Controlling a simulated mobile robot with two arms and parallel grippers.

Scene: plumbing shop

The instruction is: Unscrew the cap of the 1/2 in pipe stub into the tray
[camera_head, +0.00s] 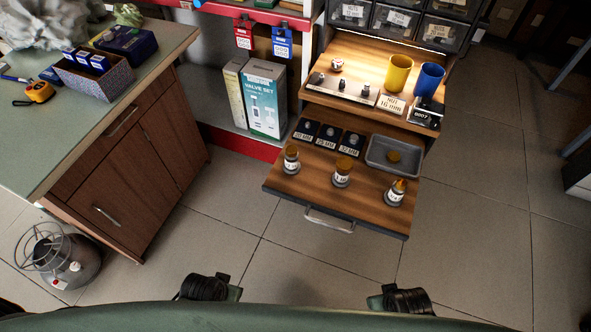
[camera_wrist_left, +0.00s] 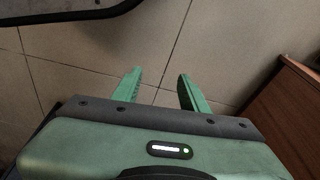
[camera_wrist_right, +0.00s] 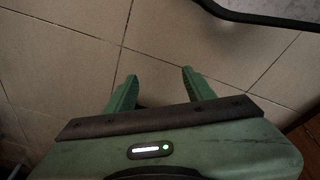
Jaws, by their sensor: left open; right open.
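Three pipe stubs with white labels stand upright on the pulled-out wooden drawer board in the head view: a left one (camera_head: 291,159), a middle one (camera_head: 342,174) and a right one (camera_head: 396,192). The left and middle stubs have wide brownish caps; the right stub's top looks narrower and orange. Their size labels are too small to read. The grey tray (camera_head: 370,161) sits behind the right stub, with a round brass-coloured piece (camera_head: 393,156) in it. My left gripper (camera_wrist_left: 160,77) and right gripper (camera_wrist_right: 159,75) are open and empty above the floor, well short of the drawer.
Black size cards (camera_head: 328,134) lie left of the tray. A shelf behind holds a yellow cup (camera_head: 398,73) and a blue cup (camera_head: 428,82). A wooden cabinet (camera_head: 130,165) stands at left, a gas bottle (camera_head: 70,262) on the floor. Floor before the drawer is clear.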

